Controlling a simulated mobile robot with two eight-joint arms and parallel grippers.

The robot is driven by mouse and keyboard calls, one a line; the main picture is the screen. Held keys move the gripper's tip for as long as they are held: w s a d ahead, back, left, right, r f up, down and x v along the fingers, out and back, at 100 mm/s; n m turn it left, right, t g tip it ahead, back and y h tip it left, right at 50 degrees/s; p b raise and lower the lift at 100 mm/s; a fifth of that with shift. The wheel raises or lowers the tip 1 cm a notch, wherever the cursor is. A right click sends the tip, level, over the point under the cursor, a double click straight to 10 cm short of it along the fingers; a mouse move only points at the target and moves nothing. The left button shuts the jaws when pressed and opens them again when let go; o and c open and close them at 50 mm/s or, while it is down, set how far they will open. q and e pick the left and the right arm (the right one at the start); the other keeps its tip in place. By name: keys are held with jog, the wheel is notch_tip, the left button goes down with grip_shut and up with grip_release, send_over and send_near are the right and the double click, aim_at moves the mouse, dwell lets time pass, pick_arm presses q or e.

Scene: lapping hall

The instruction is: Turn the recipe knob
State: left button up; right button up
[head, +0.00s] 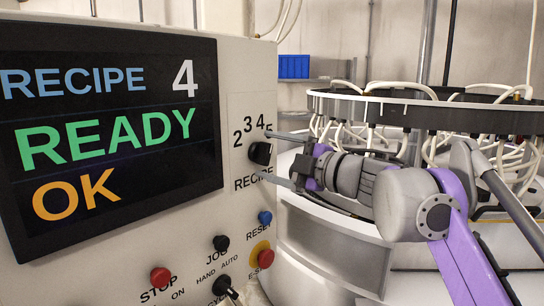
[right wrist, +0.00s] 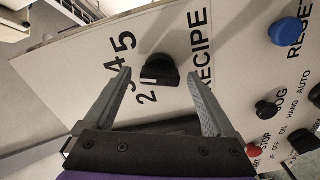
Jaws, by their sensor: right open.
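The recipe knob (head: 260,153) is a black round knob on the white control panel, below an arc of numerals 2 to 5 and above the word RECIPE. The screen (head: 105,130) reads RECIPE 4, READY, OK. My right gripper (head: 262,156) is open at the knob, one finger above it and one below in the head view. In the right wrist view the knob (right wrist: 160,70) lies between the two fingertips, with gaps on both sides. A white mark shows on it; I cannot tell which numeral it points to. My left gripper is not in view.
Below the knob are a blue RESET button (head: 265,218), a black JOG switch (head: 221,243), a red E-stop (head: 265,258) and a red STOP button (head: 160,277). A round machine with many hoses (head: 430,112) stands at right, behind my right arm.

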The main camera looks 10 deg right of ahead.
jog(key=v, duration=1)
jog(key=shift+s+d+b, duration=0.3)
jog(key=shift+b, duration=0.15)
